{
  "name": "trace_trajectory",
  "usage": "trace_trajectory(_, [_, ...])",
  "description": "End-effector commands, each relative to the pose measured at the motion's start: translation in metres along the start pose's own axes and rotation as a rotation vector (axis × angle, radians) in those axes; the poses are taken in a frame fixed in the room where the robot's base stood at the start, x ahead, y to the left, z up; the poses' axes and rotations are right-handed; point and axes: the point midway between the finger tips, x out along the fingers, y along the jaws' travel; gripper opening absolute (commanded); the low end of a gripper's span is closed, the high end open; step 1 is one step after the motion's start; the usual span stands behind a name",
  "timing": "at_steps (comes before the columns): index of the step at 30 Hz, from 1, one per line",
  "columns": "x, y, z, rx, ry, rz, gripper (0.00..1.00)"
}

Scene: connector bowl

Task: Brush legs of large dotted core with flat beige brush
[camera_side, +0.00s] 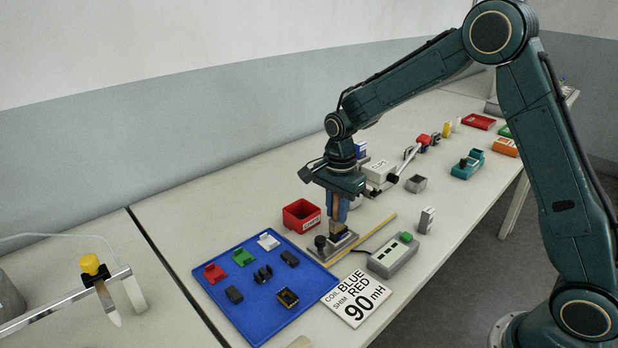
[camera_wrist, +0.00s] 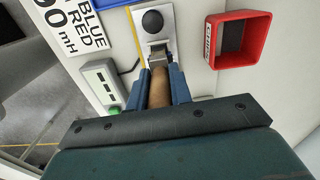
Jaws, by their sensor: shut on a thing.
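My gripper (camera_side: 338,216) points down over a grey metal fixture (camera_side: 345,243) with a black knob. Its two blue fingers are shut on a brush with a brown handle, which also shows between the fingers in the wrist view (camera_wrist: 159,90). The brush's lower end is right above or against the fixture, beside the knob. I cannot tell whether it touches anything. I cannot make out dots on any, nor clearly see a core in the fixture.
A red bin (camera_side: 302,216) stands behind the fixture. A grey meter (camera_side: 393,257) and a card reading COIL BLUE, SHIM RED, 90 mH (camera_side: 357,299) lie in front. A yellow strip (camera_side: 362,238) runs beside the fixture.

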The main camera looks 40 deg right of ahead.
Motion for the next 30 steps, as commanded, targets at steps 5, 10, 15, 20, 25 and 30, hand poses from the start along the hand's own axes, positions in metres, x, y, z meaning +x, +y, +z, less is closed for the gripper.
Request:
trace_trajectory(5, [0.0,0.0,0.004,0.0,0.0,0.0,0.0])
trace_trajectory(10, [0.0,0.0,0.004,0.0,0.0,0.0,0.0])
trace_trajectory(15, [0.0,0.0,0.003,0.0,0.0,0.0,0.0])
trace_trajectory(20, [0.001,0.0,-0.001,0.0,0.0,0.0,0.0])
trace_trajectory(25, [0.001,0.0,-0.005,-0.001,0.0,0.0,0.0])
trace_trajectory(30, [0.001,0.0,-0.011,0.001,0.0,0.0,0.0])
